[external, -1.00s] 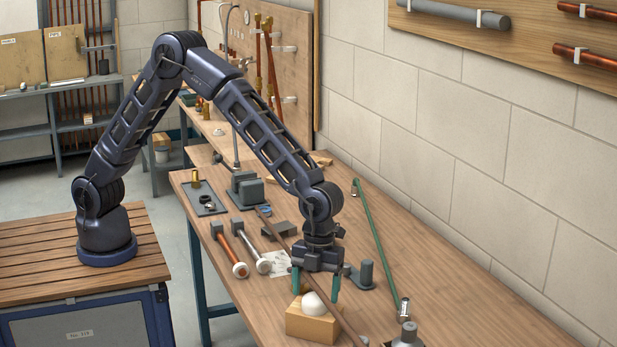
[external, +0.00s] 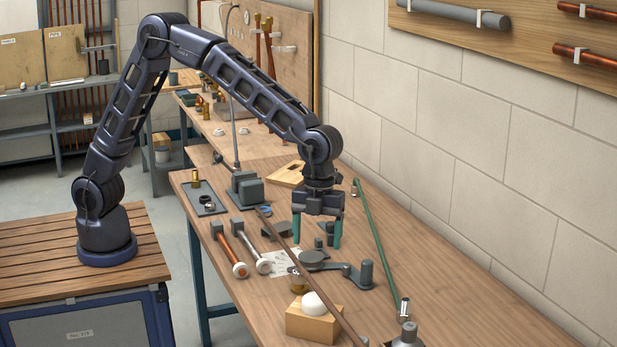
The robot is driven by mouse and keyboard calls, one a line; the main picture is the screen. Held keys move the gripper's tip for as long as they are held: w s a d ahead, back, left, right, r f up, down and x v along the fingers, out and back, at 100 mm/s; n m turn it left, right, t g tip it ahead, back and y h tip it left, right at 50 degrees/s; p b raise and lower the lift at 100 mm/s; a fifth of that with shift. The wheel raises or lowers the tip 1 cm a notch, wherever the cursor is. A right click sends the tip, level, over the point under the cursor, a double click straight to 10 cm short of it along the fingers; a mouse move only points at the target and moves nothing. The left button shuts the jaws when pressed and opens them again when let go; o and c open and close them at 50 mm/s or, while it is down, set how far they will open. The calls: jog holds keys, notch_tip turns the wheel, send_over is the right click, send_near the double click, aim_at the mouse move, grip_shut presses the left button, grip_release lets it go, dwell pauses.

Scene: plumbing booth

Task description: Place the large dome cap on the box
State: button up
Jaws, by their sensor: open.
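A white dome cap (external: 314,303) rests on top of a small wooden box (external: 312,324) near the front of the workbench. My gripper (external: 317,242) points down over the bench, behind and above the box and apart from the cap. Its teal fingers are spread wide with nothing held between them. Below the fingers lie grey metal fittings (external: 313,257) on the bench.
A long brown rod (external: 318,284) passes close by the box. A grey post on an arm (external: 366,273) stands to the right. A green pipe (external: 378,245) runs along the wall side. Two mallet-like tools (external: 238,269) lie left.

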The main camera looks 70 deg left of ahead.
jog(key=s+a+r+n+t, duration=0.1)
jog(key=a+r+n, duration=0.35)
jog(key=a, duration=0.75)
jog(key=s+a+r+n+t, duration=0.1)
jog(key=a+r+n, duration=0.4)
jog(key=a, duration=0.6)
jog(key=s+a+r+n+t, duration=0.1)
jog(key=a+r+n, duration=0.35)
jog(key=a, duration=0.75)
jog(key=s+a+f+n+t+y, duration=0.1)
jog(key=s+a+n+t, duration=0.1)
jog(key=s+a+n, duration=1)
jog(key=s+a, duration=0.7)
jog(key=a, duration=0.3)
jog(key=shift+s+t, duration=0.2)
jog(key=shift+t, duration=0.1)
